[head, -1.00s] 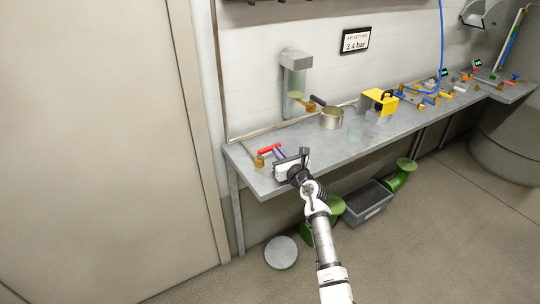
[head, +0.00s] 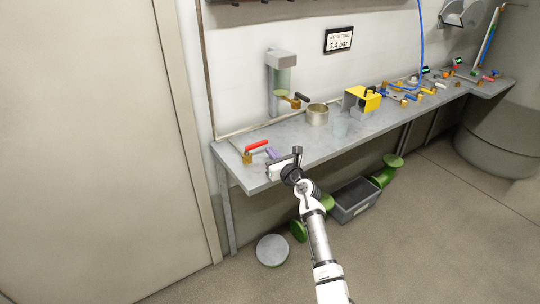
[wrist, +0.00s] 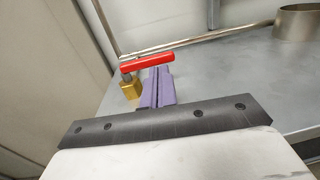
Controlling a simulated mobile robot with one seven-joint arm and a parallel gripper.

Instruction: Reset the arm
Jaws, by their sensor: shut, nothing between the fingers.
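My gripper (head: 270,151) is at the near left end of the grey bench (head: 340,148). Its two purple fingers are together with nothing between them, and they also show in the wrist view (wrist: 158,83). A brass valve with a red lever handle (head: 256,145) stands just left of the fingers. In the wrist view the red handle (wrist: 147,63) lies above and partly behind the fingertips. I cannot tell whether they touch. The gripper's white body and dark plate hide part of the bench.
Below are a grey bin (head: 355,200) and green stands. A door is at left.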

